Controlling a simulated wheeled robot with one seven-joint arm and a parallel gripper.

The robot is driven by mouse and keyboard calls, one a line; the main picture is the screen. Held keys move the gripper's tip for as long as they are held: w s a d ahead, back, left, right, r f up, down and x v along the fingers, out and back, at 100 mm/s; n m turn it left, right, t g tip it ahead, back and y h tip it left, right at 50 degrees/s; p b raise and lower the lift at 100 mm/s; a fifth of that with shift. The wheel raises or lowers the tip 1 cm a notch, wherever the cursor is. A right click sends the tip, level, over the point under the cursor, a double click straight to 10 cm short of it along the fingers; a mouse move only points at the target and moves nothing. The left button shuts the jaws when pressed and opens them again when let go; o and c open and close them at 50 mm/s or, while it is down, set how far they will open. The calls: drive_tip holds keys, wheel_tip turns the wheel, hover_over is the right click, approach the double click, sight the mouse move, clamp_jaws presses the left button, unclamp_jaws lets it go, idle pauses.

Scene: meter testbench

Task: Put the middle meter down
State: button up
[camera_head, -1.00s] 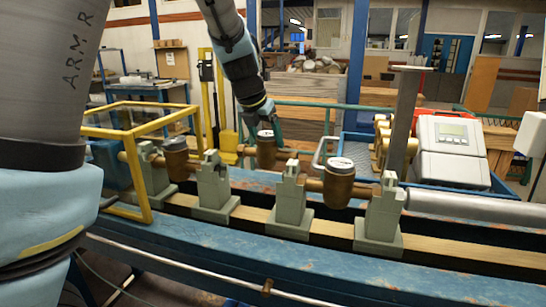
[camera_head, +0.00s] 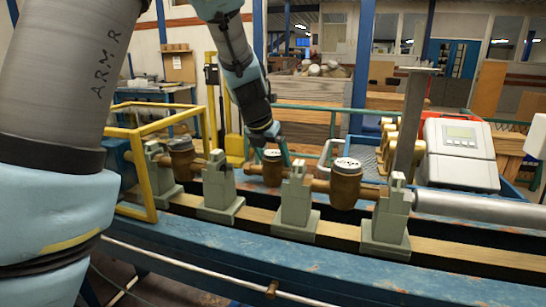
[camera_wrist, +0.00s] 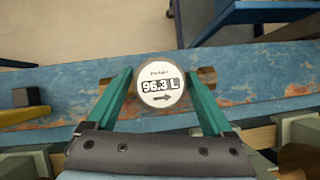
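The middle meter (camera_head: 272,170) is a bronze-brown body with a round white face. In the wrist view its face (camera_wrist: 160,88) reads 96.3 L with an arrow below. My gripper (camera_head: 277,154) is above it, with its green fingers (camera_wrist: 160,78) shut on the meter's two sides. The meter is upright, behind the row of grey-green clamps, low over the rusty blue bench beam (camera_wrist: 255,92). I cannot tell whether its underside touches the beam. Pipe stubs show on both sides of it.
Other meters stand among the clamps at left (camera_head: 181,160) and right (camera_head: 346,185). A yellow frame (camera_head: 147,185) stands at the left. A grey post (camera_head: 410,125) and a white box with a display (camera_head: 460,150) stand at the right. The blue beam beside the held meter is clear.

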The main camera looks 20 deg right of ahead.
drive_tip(key=shift+o, duration=0.9)
drive_tip(key=shift+r, duration=0.25)
drive_tip(key=p+v, duration=0.2)
drive_tip(key=v, duration=0.9)
drive_tip(key=shift+a+r+p, duration=0.25)
drive_tip(key=shift+r+p, duration=0.05)
drive_tip(key=shift+r, duration=0.05)
drive_tip(key=shift+s, duration=0.15)
